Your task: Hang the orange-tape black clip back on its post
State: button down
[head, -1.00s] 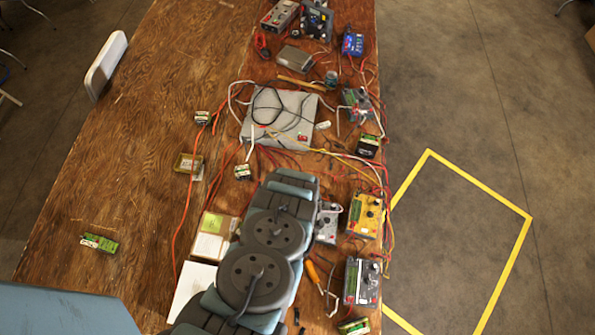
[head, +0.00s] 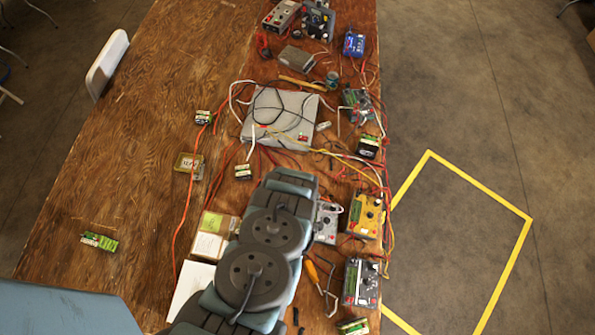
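I cannot pick out the orange-tape black clip or its post among the crowded leads and chargers in the head view. My arm lies across the lower middle of the bench and covers part of it. My gripper is not visible. Thin black leads (head: 284,116) lie over a flat grey box (head: 262,135), and red and yellow leads run from near it to the right edge.
A yellow charger (head: 365,216), a grey charger (head: 361,283) and a blue charger (head: 354,44) stand along the right side. An orange-handled screwdriver (head: 313,272) lies beside my arm. A green battery pack (head: 99,242) lies at left.

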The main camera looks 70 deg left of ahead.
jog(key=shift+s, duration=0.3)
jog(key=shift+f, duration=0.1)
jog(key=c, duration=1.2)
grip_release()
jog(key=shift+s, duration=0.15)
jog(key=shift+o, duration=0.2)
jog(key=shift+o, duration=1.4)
